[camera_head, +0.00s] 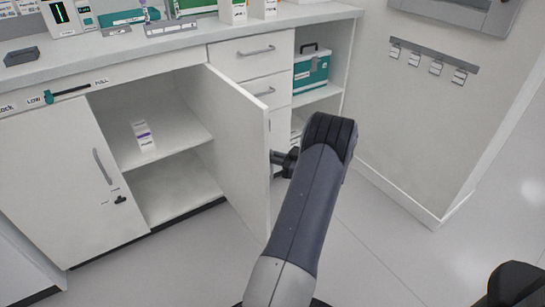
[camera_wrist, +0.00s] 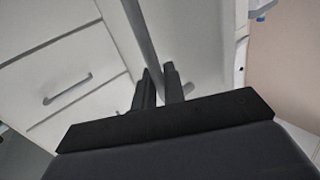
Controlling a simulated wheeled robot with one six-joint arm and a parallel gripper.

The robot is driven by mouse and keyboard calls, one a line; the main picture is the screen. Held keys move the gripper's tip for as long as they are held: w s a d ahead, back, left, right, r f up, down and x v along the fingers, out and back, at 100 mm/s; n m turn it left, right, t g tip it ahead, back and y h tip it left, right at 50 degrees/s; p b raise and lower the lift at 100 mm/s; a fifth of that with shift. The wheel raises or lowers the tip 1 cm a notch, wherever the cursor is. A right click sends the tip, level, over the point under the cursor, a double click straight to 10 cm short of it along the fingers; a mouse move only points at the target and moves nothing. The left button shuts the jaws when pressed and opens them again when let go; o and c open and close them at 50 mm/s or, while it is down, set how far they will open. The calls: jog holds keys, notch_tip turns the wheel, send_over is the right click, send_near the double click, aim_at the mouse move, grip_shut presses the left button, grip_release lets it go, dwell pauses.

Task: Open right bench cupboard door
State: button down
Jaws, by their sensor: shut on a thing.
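The right bench cupboard door (camera_head: 238,150) is a white panel standing well open, swung out from the bench about its right edge of the opening. Behind it the cupboard interior shows a white shelf (camera_head: 165,147) with a small white and purple box (camera_head: 144,136). My gripper (camera_head: 277,158) is at the door's outer face, partly hidden by my arm. In the wrist view the gripper (camera_wrist: 158,76) is shut on the grey bar handle (camera_wrist: 141,38) of the door (camera_wrist: 190,40).
The left cupboard door (camera_head: 68,180) is shut. White drawers (camera_head: 248,52) and an open shelf with a teal case (camera_head: 311,70) stand right of the open door. A wall with hooks and tags (camera_head: 433,62) is at right. The floor (camera_head: 380,260) in front is clear.

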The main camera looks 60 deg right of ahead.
jog(key=shift+w+r, duration=0.1)
jog(key=shift+w, duration=0.05)
jog(key=c, duration=1.6)
grip_release()
jog(key=shift+o, duration=0.2)
jog(key=s+d+p, duration=0.2)
jog(key=s, duration=0.8)
jog(key=shift+s, duration=0.3)
jog(key=w+a+b, duration=0.2)
jog(key=w, duration=0.8)
jog(key=shift+w+a, duration=0.2)
jog(key=shift+w, duration=0.1)
